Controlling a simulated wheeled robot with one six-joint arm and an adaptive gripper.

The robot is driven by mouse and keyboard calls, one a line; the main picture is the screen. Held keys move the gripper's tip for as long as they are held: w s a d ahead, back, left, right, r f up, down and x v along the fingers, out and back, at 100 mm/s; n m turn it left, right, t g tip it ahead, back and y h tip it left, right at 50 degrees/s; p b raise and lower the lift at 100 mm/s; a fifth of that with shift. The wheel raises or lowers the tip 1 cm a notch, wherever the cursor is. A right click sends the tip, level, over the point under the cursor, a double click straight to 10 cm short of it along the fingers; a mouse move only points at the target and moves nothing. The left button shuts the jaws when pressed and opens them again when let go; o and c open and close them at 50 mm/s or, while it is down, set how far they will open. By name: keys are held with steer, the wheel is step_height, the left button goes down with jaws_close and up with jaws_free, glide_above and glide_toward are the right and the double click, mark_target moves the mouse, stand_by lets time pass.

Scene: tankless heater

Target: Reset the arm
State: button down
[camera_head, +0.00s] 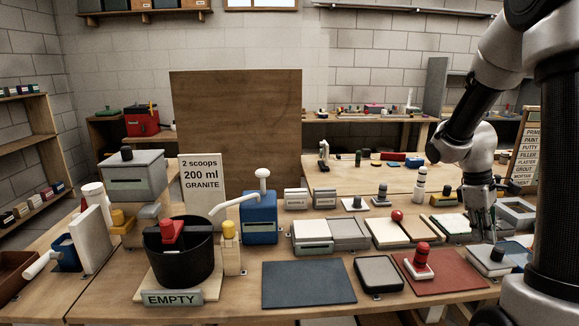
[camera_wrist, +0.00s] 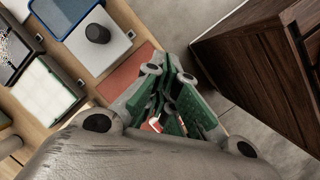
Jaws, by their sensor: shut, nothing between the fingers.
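My gripper (camera_head: 484,228) hangs from my arm at the right of the bench in the head view, pointing down. It is close to a pale box with a dark knob (camera_head: 490,259); I cannot tell whether they touch. In the wrist view my gripper (camera_wrist: 172,90) shows green finger pads and is shut with nothing held. A small red and white thing shows past the fingers there. The box with the dark knob (camera_wrist: 112,52) lies to the left of the fingers in that view.
A red mat (camera_head: 450,283) bears a red-knobbed stamp-like tool (camera_head: 420,262). A black bucket (camera_head: 180,268), blue dispenser (camera_head: 260,222) and wooden board (camera_head: 236,125) stand left. A dark mat (camera_head: 309,284) is bare. A dark wooden cabinet (camera_wrist: 265,75) stands beside the bench.

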steer(key=s+a+r+m+t+y, duration=0.2)
steer(key=s+a+r+m+t, duration=0.4)
steer(key=s+a+r, duration=0.8)
steer(key=shift+s+a+r+m+t+y, duration=0.3)
steer(key=shift+s+a+m+y, duration=0.15)
steer(key=shift+s+m, duration=0.25)
